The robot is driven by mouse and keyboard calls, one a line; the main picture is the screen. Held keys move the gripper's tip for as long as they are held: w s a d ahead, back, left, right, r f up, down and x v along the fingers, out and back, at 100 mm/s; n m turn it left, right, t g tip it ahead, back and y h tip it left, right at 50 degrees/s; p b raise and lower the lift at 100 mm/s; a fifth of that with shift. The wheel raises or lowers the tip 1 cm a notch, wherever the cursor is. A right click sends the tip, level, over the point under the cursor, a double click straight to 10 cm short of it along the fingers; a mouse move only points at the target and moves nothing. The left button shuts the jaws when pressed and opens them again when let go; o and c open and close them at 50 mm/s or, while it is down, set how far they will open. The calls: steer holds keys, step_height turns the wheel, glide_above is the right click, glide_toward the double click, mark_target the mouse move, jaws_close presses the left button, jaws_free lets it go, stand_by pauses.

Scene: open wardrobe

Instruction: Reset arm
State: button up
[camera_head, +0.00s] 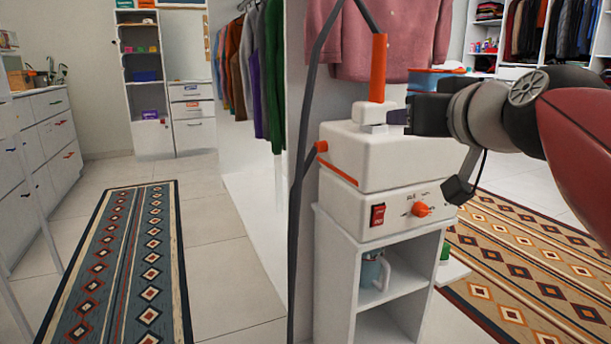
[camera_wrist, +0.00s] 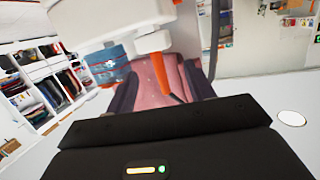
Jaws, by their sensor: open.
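My gripper (camera_head: 396,117) is at the end of my arm, which comes in from the right in the head view. Its dark fingers are beside the white fitting (camera_head: 369,113) below an upright orange handle (camera_head: 378,68). I cannot tell whether they touch it. The handle stands on a white steamer-like machine (camera_head: 390,160) with a red switch and an orange knob.
The machine sits on a white shelf unit (camera_head: 335,270) holding a mug (camera_head: 372,270). A dark hose (camera_head: 302,150) loops at its left. A pink shirt (camera_head: 400,35) hangs behind, near a blue box (camera_head: 430,79). Patterned rugs lie left (camera_head: 125,260) and right (camera_head: 530,270).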

steer(key=s+f+m+g+h, duration=0.1)
steer(key=s+f+g, duration=0.35)
steer(key=f, duration=0.75)
steer(key=s+f+g+h, duration=0.1)
steer(key=s+f+g, duration=0.1)
steer(key=s+f, duration=0.7)
steer(key=s+f+m+g+h, duration=0.1)
steer(key=s+f+g, duration=0.3)
steer(key=f, duration=1)
step_height(320, 180, up, 14)
steer(key=p, duration=1.3)
steer(key=shift+a+f, duration=0.2)
steer(key=shift+a, duration=0.25)
steer(key=shift+s+t, duration=0.1)
steer(key=shift+t, duration=0.15)
steer(key=shift+c, duration=0.2)
